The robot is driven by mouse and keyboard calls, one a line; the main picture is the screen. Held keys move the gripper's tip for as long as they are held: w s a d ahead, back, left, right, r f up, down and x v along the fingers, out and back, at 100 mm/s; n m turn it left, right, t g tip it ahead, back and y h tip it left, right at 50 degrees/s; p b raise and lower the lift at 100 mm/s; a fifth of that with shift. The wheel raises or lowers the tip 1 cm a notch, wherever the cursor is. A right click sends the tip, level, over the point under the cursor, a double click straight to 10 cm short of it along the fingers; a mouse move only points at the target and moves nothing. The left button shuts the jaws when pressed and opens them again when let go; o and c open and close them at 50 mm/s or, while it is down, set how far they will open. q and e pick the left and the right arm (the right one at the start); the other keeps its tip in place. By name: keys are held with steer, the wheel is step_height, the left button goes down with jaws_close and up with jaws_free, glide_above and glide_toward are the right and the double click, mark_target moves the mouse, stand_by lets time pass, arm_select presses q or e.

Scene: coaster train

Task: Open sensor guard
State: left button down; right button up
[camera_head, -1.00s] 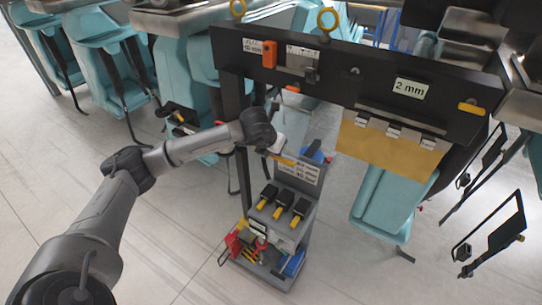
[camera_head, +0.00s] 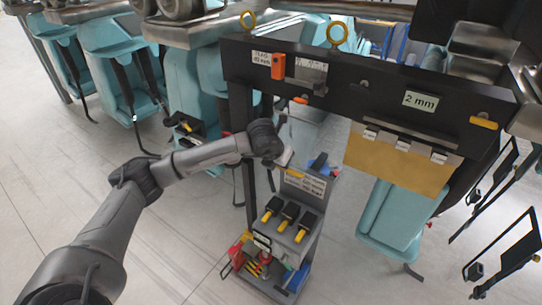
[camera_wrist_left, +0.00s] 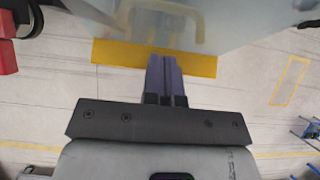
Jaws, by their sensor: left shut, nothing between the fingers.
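A clear panel with a yellow lower edge (camera_head: 296,174), which looks like the sensor guard, hangs below the left part of the black beam (camera_head: 385,92). Its yellow edge also spans the middle of the left wrist view (camera_wrist_left: 120,53), with the see-through sheet above it. My left gripper (camera_head: 287,160) is at this edge, its fingers shut with nothing between them. In the left wrist view the shut fingers (camera_wrist_left: 164,66) overlap the yellow strip; I cannot tell whether they touch it. My right gripper is not in view.
A grey tool cart (camera_head: 303,215) with black-and-yellow tools stands just below the gripper. A hinged gold flap (camera_head: 398,162) hangs from the beam under the "2 mm" label. Teal seats (camera_head: 390,225) hang around.

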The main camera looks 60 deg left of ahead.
arm_select(q)
steer(key=s+d+f+v, duration=0.1)
steer(key=s+v, duration=0.1)
steer(key=v, duration=1)
steer(key=shift+s+b, duration=0.2)
steer(key=shift+b, duration=0.15)
steer(key=shift+f, duration=0.15)
